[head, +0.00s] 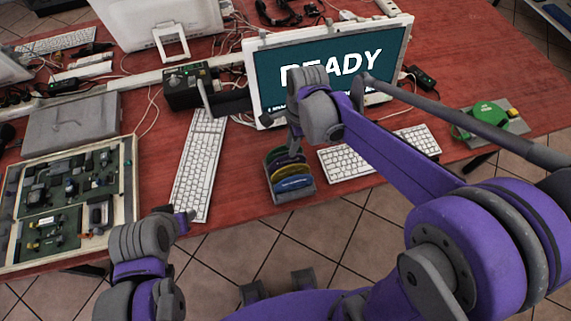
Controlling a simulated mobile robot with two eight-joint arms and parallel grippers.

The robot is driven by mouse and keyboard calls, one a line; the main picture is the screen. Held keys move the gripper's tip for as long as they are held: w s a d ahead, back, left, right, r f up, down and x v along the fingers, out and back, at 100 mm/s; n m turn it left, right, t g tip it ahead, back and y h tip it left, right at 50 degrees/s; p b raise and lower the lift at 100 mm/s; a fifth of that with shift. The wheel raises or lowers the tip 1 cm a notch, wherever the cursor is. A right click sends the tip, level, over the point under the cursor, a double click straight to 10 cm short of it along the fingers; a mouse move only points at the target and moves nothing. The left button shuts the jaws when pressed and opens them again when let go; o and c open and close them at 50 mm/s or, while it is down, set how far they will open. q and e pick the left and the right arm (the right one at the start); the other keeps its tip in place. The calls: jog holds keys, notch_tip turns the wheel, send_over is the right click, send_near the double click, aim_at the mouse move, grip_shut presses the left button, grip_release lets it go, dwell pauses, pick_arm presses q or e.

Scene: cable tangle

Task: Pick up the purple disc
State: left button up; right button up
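A small grey rack (297,199) near the front table edge holds several upright discs in a row. The purple disc (290,169) looks to be a thin dark edge among them, between yellow and blue ones, and is mostly covered by its neighbours.
A monitor (345,60) reading READY stands behind the rack. White keyboards lie left (198,165) and right (350,162) of it. A parts tray (132,190) is at the left. A green tape measure (490,115) lies at the right. Cables lie across the back.

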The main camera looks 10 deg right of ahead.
aim_at(286, 161)
notch_tip(286, 161, down, 3)
jog(key=shift+a+r, duration=0.1)
jog(key=shift+w+a+f, duration=0.1)
jog(key=shift+a+f, duration=0.1)
jog(key=shift+f, duration=0.8)
jog(key=shift+s+a+f, duration=0.1)
jog(key=shift+a+f, duration=0.1)
jog(key=shift+f, duration=0.75)
jog(key=shift+w+a+f, duration=0.1)
jog(key=shift+a+f, duration=0.1)
jog(key=shift+f, duration=0.8)
grip_shut()
